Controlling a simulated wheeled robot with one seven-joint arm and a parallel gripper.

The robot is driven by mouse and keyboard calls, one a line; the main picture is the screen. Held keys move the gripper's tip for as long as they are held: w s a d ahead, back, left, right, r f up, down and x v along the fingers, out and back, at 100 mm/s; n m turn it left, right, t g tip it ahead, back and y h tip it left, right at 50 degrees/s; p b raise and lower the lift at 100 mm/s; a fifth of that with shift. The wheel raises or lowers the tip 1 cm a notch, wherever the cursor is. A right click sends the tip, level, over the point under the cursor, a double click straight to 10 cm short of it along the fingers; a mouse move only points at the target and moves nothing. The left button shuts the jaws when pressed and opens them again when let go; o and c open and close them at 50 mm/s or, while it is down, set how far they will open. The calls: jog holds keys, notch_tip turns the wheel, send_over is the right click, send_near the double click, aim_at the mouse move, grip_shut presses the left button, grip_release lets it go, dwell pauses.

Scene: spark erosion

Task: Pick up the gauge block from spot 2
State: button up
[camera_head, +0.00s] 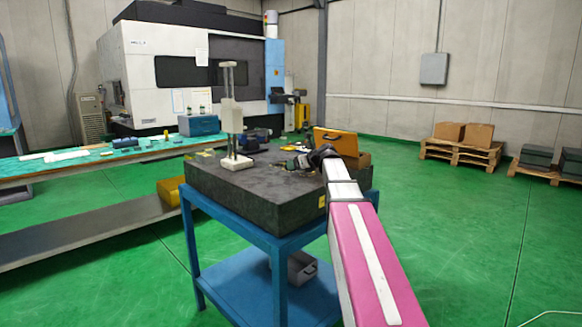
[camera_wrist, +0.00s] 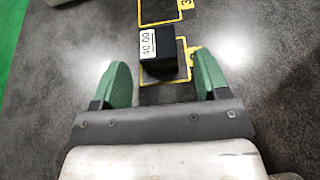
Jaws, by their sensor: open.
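The gauge block is a dark block (camera_wrist: 166,46) with a white label reading 40.00, seen in the wrist view. It sits on a yellow-outlined spot (camera_wrist: 160,75); this spot's number tag is partly hidden by the right finger. My gripper (camera_wrist: 161,62) is open, with green fingers to the left and right, just short of the block in the picture. Nothing is between the fingers except the block's near side and the spot's lower part. In the head view my gripper (camera_head: 298,163) is over the dark granite plate (camera_head: 262,203); the block cannot be made out there.
Another yellow-outlined spot, marked 3 (camera_wrist: 160,12), lies beyond the block. A white height stand (camera_head: 232,120) stands on the plate's left side. An open orange case (camera_head: 338,142) is at the back right. A long green-topped bench (camera_head: 85,162) stands at left.

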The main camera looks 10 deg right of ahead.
jog(key=shift+x, duration=0.9)
jog(key=shift+r, duration=0.1)
jog(key=c, duration=1.3)
jog(key=shift+o, duration=0.2)
